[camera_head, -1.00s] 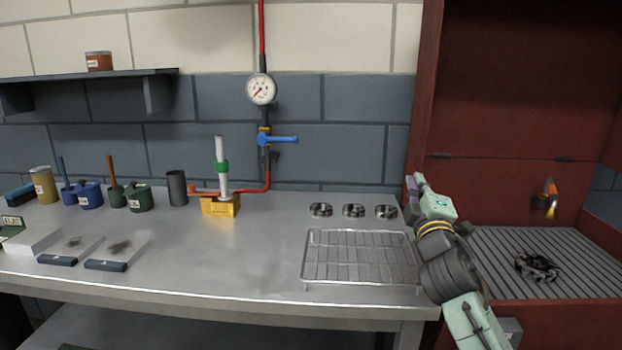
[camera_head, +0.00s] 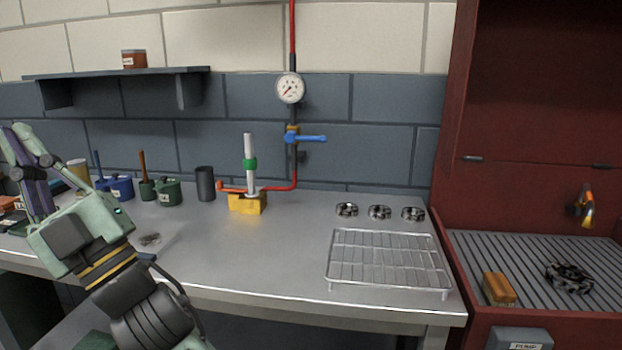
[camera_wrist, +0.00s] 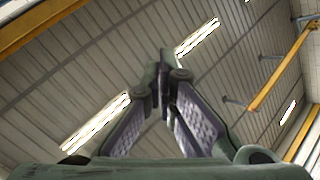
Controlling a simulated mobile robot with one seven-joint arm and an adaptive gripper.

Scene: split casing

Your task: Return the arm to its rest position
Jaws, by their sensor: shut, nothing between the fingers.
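My gripper (camera_head: 18,132) is at the left of the head view, raised in front of the left end of the workbench, with its fingers pointing up. In the wrist view my gripper (camera_wrist: 164,68) is shut, its fingertips together and nothing between them. My arm hides part of the bench's left end.
A wire rack (camera_head: 388,262) and three metal rings (camera_head: 380,212) are on the bench's right. A yellow block (camera_head: 248,203) holds an upright white tube (camera_head: 249,165). Pots (camera_head: 168,192) stand behind my arm. A red cabinet (camera_head: 530,85) stands at right. Mid-bench is clear.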

